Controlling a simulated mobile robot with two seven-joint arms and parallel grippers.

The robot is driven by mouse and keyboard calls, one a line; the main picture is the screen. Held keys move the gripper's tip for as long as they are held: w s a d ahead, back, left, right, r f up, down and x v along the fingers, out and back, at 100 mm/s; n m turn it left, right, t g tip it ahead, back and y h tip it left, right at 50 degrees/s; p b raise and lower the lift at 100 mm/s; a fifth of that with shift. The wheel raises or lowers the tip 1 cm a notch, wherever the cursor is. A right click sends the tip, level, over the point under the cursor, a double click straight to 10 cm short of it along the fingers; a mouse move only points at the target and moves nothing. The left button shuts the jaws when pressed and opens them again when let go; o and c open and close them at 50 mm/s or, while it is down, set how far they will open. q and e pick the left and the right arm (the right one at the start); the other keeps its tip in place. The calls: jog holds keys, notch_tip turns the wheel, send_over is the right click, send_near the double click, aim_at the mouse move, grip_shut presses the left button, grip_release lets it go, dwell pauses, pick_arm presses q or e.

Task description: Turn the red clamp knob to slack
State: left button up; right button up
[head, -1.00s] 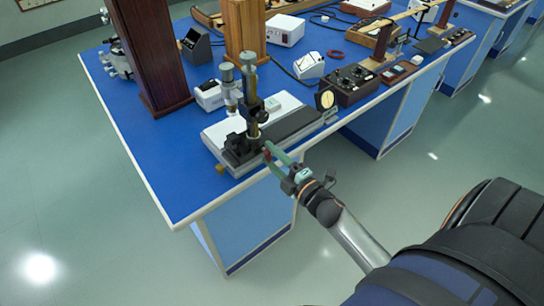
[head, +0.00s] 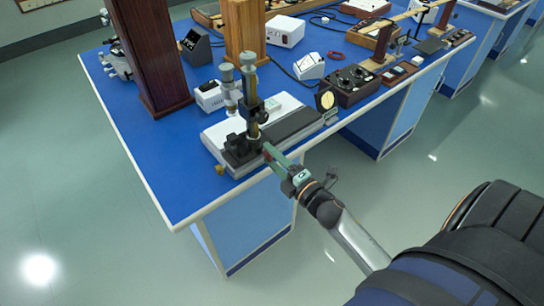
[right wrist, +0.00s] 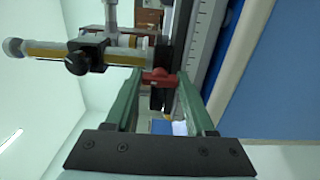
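The red clamp knob (right wrist: 158,79) sits on the dark clamp of the travelling microscope (head: 250,125), at the bench's near edge. My right gripper (right wrist: 161,76) has its two green fingers on either side of the knob, their tips at its two ends. It looks shut on the knob. In the right wrist view the fingers stand apart by about the knob's width. In the head view the right gripper (head: 268,152) reaches in from the lower right, and its fingers overlap and mostly hide the knob. My left gripper is not in view.
The microscope's white base (head: 220,140) lies along the bench (head: 185,195) edge. A dark wooden pillar (head: 150,60) and a lighter one (head: 245,30) stand behind. A dark dial box (head: 352,84) is to the right. The floor in front is clear.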

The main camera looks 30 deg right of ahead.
jog(key=o, duration=0.4)
jog(key=shift+s, duration=0.1)
jog(key=s+d+b, duration=0.1)
jog(key=s, duration=1.1)
jog(key=shift+s, duration=0.15)
jog(key=s+a+f+m+g+p, duration=0.1)
jog(key=s+a+f+m+g, duration=0.2)
jog(key=a+f+m, duration=0.4)
jog(key=s+a+f+m+g+p, duration=0.1)
jog(key=s+a+f+m+g, duration=0.2)
jog(key=a+f+m+g, duration=0.3)
jog(key=a+f+m, duration=0.1)
jog(key=m, duration=0.3)
jog(key=shift+s+f+y, duration=0.15)
jog(key=shift+f+y, duration=0.2)
jog(key=shift+y, duration=0.05)
